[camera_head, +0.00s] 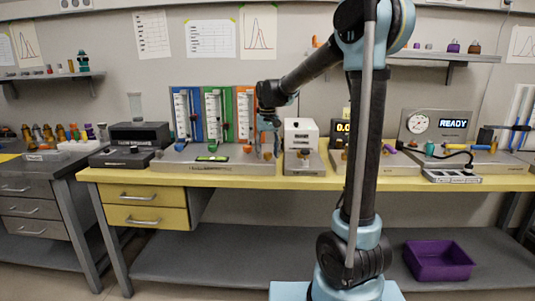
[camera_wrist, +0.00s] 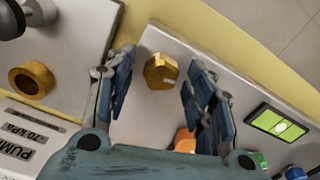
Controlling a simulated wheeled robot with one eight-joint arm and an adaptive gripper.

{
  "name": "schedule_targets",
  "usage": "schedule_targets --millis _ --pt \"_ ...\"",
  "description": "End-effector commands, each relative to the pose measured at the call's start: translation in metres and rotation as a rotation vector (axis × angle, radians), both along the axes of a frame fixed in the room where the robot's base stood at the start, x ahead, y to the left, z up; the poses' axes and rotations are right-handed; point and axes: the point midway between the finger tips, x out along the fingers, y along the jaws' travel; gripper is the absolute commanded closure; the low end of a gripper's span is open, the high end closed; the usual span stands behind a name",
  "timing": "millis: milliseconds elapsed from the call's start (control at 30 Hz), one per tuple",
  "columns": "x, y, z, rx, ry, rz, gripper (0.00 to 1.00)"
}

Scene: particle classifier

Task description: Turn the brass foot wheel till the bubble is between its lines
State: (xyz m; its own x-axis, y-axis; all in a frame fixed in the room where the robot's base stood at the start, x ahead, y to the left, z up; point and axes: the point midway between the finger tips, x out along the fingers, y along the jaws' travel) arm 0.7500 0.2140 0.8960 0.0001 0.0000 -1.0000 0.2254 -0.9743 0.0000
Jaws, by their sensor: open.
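The brass foot wheel (camera_wrist: 160,71), a faceted gold knob, sits on the pale base plate of the flowmeter stand. In the wrist view my gripper (camera_wrist: 152,82) is open, with one finger on each side of the wheel and visible gaps to both. In the head view my gripper (camera_head: 269,140) points down over the right end of that base. The bubble level (camera_wrist: 279,124) is a green vial in a black frame, with a pale bubble (camera_wrist: 281,127); it also shows in the head view (camera_head: 211,158). The bubble's place against the lines is too small to tell.
An orange knob (camera_wrist: 185,142) lies near the right finger, partly hidden by my gripper. Left of the wheel stands the pump unit (camera_wrist: 50,112) with a brass ring (camera_wrist: 31,79). The yellow bench edge (camera_wrist: 225,35) is clear. Flowmeter panels (camera_head: 213,113) stand behind.

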Motion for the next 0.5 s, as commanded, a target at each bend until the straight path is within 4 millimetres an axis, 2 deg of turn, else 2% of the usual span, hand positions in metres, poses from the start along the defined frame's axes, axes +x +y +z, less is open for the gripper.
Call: schedule_targets --millis 167,500 --pt "0.0 0.0 0.012 0.0 0.001 0.0 0.51" --pt "0.001 0.0 0.071 0.0 0.001 0.0 0.51"
